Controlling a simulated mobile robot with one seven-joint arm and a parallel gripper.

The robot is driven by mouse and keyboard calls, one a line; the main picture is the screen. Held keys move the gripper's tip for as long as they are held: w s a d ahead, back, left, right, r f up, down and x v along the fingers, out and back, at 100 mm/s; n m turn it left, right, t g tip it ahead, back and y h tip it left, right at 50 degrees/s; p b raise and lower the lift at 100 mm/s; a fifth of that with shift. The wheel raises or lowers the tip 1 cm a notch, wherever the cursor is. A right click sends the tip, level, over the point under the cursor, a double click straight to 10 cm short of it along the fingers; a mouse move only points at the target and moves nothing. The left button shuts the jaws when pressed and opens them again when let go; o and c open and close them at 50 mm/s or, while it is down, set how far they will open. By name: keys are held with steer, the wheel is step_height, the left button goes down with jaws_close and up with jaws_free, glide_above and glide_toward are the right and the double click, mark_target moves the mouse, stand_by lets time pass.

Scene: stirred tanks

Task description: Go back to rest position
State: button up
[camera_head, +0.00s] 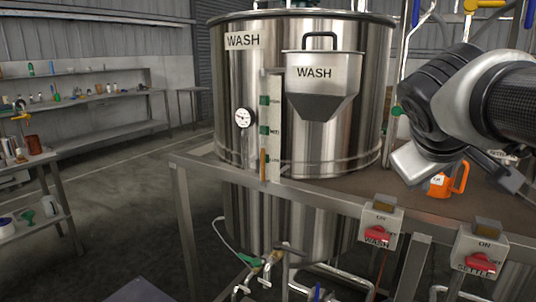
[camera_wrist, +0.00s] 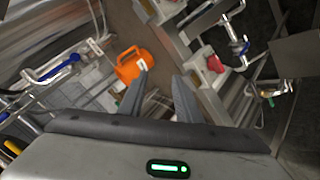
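My gripper shows in the wrist view (camera_wrist: 160,82) with its two dark fingers apart and nothing between them. In the head view my arm reaches in from the right edge, over the right part of the bench, and my fingers cannot be made out clearly. An orange jug with a handle and a white label (camera_head: 438,186) stands on the bench below my arm, partly hidden by it. The jug also shows in the wrist view (camera_wrist: 131,63), beyond and left of my left finger, apart from it.
A large steel tank marked WASH (camera_head: 240,85), with a smaller WASH hopper (camera_head: 320,95), stands at the bench. Switch boxes with red knobs, WASH (camera_head: 381,222) and SETTLE (camera_head: 484,250), line the bench's front edge. Shelves (camera_head: 100,102) stand far left; open floor (camera_head: 125,190) lies between.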

steer(key=s+a+f+m+g+y, duration=0.2)
steer(key=s+a+f+y, duration=0.4)
steer(key=s+a+f, duration=0.85)
step_height(320, 180, up, 24)
steer(key=w+p, duration=0.2)
steer(key=p, duration=2.3)
steer(key=shift+a+f, duration=0.25)
steer(key=shift+d, duration=0.1)
